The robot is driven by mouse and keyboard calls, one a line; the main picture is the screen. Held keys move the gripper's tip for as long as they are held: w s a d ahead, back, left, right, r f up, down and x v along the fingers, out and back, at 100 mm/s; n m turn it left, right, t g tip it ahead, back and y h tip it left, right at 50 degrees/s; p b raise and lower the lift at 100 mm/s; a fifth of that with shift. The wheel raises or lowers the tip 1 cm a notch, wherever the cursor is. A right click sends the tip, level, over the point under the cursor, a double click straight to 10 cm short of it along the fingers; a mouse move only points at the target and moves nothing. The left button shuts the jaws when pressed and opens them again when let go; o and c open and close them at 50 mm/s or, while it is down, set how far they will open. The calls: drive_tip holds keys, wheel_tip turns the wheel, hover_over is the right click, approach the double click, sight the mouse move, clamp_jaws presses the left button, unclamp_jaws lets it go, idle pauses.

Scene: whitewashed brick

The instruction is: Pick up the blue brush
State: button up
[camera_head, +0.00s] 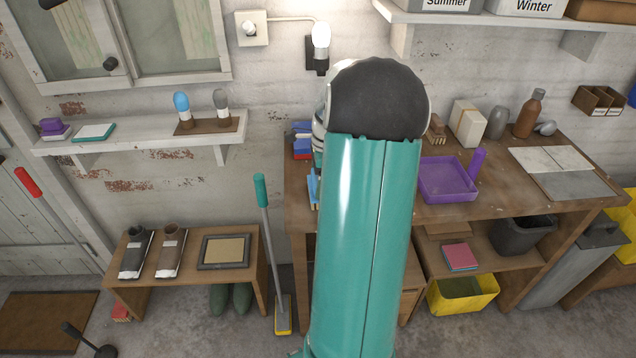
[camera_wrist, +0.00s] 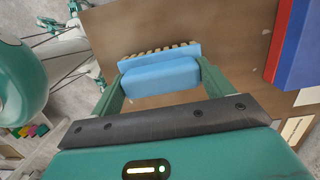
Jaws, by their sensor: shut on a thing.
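The blue brush (camera_wrist: 160,77) shows in the wrist view as a light blue block with a row of tan bristles along its far side. My gripper (camera_wrist: 158,88) is shut on it, with one green finger at each end of the brush. Brown wooden tabletop shows behind the brush; I cannot tell whether the brush touches it. In the head view a small part of the blue brush (camera_head: 313,188) shows at the left of my arm, by the workbench's left edge.
The workbench (camera_head: 500,200) carries a purple dustpan (camera_head: 447,180), a white box (camera_head: 467,123) and a brown bottle (camera_head: 529,113). A red and blue object (camera_wrist: 298,45) lies right of the brush in the wrist view. A low bench (camera_head: 190,274) and a green-handled broom (camera_head: 270,240) stand left.

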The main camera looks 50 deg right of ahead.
drive_tip(key=shift+r, duration=0.5)
wheel_tip(320, 180, up, 2)
drive_tip(key=shift+r, duration=0.2)
drive_tip(key=s+a+r, duration=0.2)
drive_tip(key=s+r, duration=0.2)
drive_tip(key=s, duration=0.2)
drive_tip(key=s+a+r, duration=0.2)
drive_tip(key=s+r, duration=0.3)
drive_tip(key=s, duration=0.2)
drive_tip(key=shift+s+a+r, duration=0.15)
drive_tip(key=shift+a+r, duration=0.1)
drive_tip(key=shift+a, duration=0.1)
drive_tip(key=o, duration=0.5)
drive_tip(key=c, duration=0.3)
